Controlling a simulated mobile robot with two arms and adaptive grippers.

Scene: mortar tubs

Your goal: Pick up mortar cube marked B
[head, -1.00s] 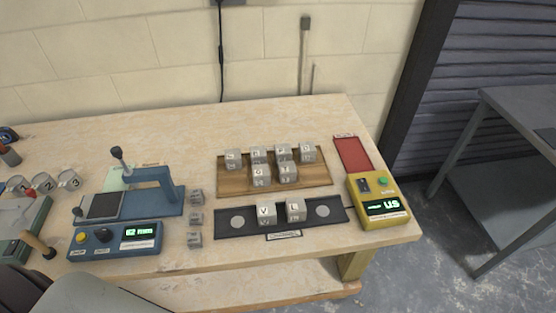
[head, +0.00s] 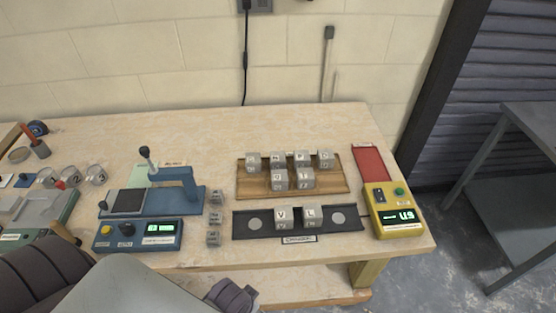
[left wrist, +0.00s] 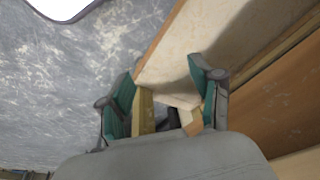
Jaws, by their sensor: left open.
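Several grey mortar cubes with letters stand on the wooden tray (head: 328,189) in the head view: a back row, including cube (head: 277,161), and two in front, cubes (head: 278,180) and (head: 301,179). Two more, marked V (head: 284,217) and L (head: 312,217), stand on the black strip (head: 345,228). I cannot make out a B on any cube; several letters are too small to read. My left gripper shows in the left wrist view (left wrist: 166,98), open and empty, with the table edge beyond it and no cube between its teal fingers. My right gripper is not in view.
A yellow box (head: 397,215) and red mat (head: 370,162) lie right. The bench (head: 180,135) is clear behind.

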